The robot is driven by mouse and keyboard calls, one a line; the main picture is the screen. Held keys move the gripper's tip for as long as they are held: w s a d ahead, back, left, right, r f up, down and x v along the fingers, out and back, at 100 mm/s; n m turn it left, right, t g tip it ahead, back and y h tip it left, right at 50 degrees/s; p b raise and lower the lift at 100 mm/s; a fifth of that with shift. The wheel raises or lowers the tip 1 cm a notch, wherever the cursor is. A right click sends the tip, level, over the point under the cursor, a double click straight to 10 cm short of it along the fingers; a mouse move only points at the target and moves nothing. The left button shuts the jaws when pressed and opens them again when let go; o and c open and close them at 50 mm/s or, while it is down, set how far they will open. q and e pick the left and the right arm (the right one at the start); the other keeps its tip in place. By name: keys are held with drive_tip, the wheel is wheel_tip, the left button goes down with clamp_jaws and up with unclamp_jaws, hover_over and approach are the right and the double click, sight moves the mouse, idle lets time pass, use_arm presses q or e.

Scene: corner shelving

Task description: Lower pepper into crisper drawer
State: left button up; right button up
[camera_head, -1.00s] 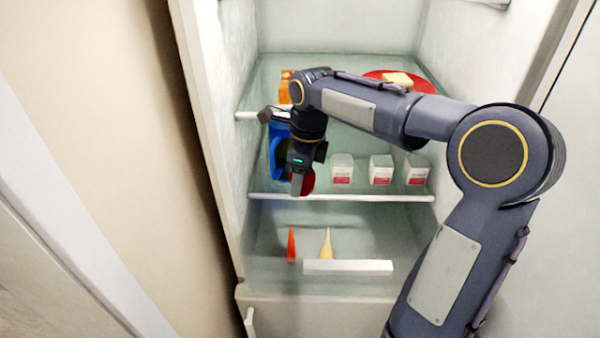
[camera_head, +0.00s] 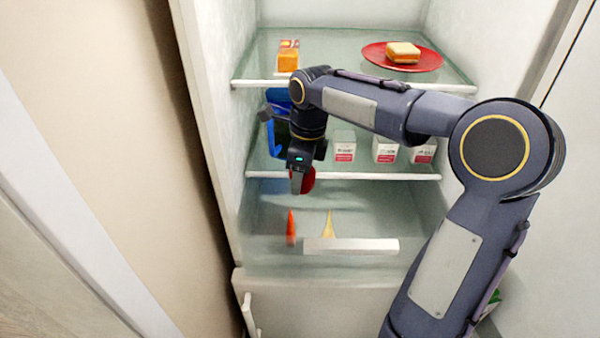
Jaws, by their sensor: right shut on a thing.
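My right gripper (camera_head: 301,186) points down inside the fridge, in front of the middle shelf's front edge. It is shut on a red pepper (camera_head: 309,181), mostly hidden behind the fingers. Below it is the crisper drawer, with a white front strip (camera_head: 351,246) and clear walls. In the drawer a red-orange carrot-like vegetable (camera_head: 291,228) and a pale yellow tapered one (camera_head: 328,225) stand tip up. The pepper is above the drawer, nearly over the red-orange vegetable. My left gripper is not in view.
The middle shelf (camera_head: 345,177) holds small white cartons (camera_head: 385,149) and a blue object (camera_head: 277,133). The upper shelf holds an orange box (camera_head: 288,56) and a red plate (camera_head: 374,54) with a sandwich (camera_head: 403,52). The fridge's left wall (camera_head: 207,120) is close to the gripper.

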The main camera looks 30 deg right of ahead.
drive_tip(key=shift+f+b, duration=6.1)
drive_tip(key=shift+f, duration=2.65)
drive_tip(key=shift+f+b, duration=1.25)
drive_tip(key=shift+f, duration=0.55)
drive_tip(key=o, duration=1)
drive_tip(key=r, duration=0.2)
drive_tip(key=r+p, duration=0.1)
drive_tip(key=r, duration=0.5)
drive_tip(key=shift+s+d+p, duration=0.3)
drive_tip(key=shift+d, duration=0.05)
